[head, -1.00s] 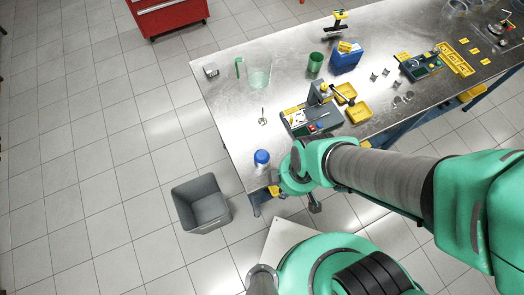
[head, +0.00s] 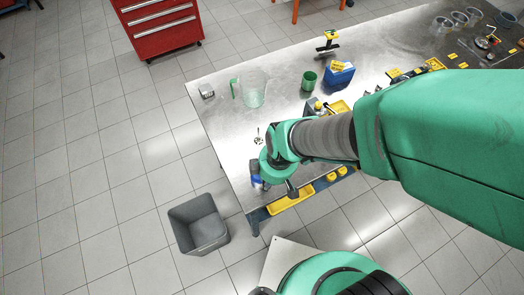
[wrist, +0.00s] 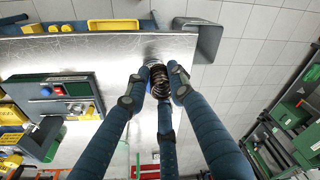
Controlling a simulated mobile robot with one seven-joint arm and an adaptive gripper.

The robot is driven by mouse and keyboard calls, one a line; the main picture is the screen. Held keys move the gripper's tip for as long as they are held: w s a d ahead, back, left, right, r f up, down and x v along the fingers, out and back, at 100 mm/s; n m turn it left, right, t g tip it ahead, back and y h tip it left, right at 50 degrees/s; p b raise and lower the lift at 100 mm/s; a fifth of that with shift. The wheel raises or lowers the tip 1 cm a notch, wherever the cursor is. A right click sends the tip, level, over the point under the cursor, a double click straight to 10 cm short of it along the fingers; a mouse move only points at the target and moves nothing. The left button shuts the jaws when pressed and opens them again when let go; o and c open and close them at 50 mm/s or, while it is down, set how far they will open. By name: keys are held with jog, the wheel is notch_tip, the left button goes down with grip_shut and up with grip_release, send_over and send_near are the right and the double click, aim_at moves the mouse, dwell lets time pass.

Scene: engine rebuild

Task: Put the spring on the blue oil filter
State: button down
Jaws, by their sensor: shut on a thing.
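The dark coiled spring (wrist: 159,82) shows in the wrist view between the fingers of my gripper (wrist: 158,84), which are shut on it. The blue oil filter (head: 257,183) stands near the near left edge of the metal table in the head view, partly covered by my gripper. In that view my gripper is right at the filter, and the spring is hidden. In the wrist view the fingers and spring cover most of what lies beneath, so I cannot tell whether the spring touches the filter.
A grey bin (head: 198,228) stands on the floor beside the table's left edge. A glass jug (head: 254,92), a green cup (head: 309,81) and a blue container (head: 339,75) stand farther back. A yellow tray (head: 290,204) is at the near edge. The table's left part is mostly clear.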

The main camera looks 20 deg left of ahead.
jog(key=shift+w+a+f, duration=0.15)
jog(key=shift+w+a, duration=0.9)
jog(key=shift+w+a+f, duration=0.1)
jog(key=shift+w+a, duration=0.9)
jog(key=shift+w, duration=0.1)
jog(key=shift+w+a, duration=0.2)
jog(key=shift+a, duration=0.1)
jog(key=shift+f, duration=1.8)
jog(key=shift+f, duration=0.15)
jog(key=c, duration=1.5)
grip_release()
jog(key=shift+r, duration=0.2)
